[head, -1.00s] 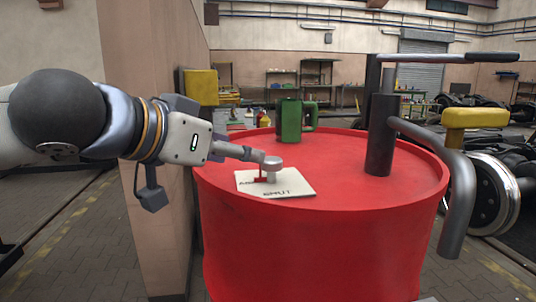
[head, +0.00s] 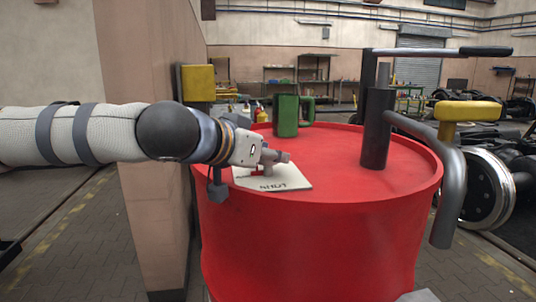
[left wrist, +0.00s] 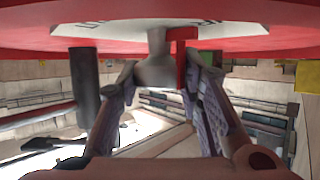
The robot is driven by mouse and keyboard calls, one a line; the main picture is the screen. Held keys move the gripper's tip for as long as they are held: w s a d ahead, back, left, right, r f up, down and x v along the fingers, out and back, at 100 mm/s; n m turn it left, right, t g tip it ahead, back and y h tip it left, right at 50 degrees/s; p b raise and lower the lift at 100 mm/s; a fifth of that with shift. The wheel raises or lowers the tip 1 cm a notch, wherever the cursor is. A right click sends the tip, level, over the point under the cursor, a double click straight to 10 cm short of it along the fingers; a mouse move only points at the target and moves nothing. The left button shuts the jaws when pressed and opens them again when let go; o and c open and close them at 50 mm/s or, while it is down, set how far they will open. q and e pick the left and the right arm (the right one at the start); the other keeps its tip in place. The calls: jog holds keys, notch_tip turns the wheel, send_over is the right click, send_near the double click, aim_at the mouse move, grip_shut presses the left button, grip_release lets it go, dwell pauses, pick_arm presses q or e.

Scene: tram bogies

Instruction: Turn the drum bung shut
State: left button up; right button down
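The drum bung (head: 268,181) is a grey knob with a red pointer (head: 256,171) on its left side. It stands on a pale lettered plate (head: 297,179) on the red drum's top (head: 335,165). The plate's front word looks like SHUT. My left gripper (head: 283,157) is at the bung's upper part and hides it in the head view. In the left wrist view the bung (left wrist: 158,68) stands between my left gripper's two fingers (left wrist: 162,75), the red pointer beside the right one. Whether the fingers press on it is unclear. My right gripper is out of view.
A dark post (head: 378,130) with a crank bar and a yellow-gripped grey pipe (head: 455,175) rise at the right. A beige wall (head: 155,200) is close left of the drum. The drum top's middle is bare.

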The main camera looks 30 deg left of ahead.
pick_arm(q)
jog(key=shift+c, duration=0.8)
jog(key=shift+n+y, duration=0.3)
jog(key=n+y, duration=0.4)
jog(key=y, duration=0.1)
jog(key=shift+d+n+g+y, duration=0.1)
jog(key=shift+n+g+y, duration=0.2)
jog(key=shift+n, duration=0.1)
jog(key=n+g+y, duration=0.2)
jog(key=n+y, duration=0.1)
jog(key=n+g+y, duration=0.2)
jog(key=n+y, duration=0.1)
jog(key=n+g+y, duration=0.2)
jog(key=n+g, duration=0.1)
jog(key=shift+f+n+g, duration=0.15)
jog(key=shift+n+g, duration=0.15)
jog(key=shift+g, duration=0.1)
jog(key=shift+n+g+y+b, duration=0.4)
jog(key=shift+n+g+b, duration=0.15)
jog(key=shift+n+g, duration=0.95)
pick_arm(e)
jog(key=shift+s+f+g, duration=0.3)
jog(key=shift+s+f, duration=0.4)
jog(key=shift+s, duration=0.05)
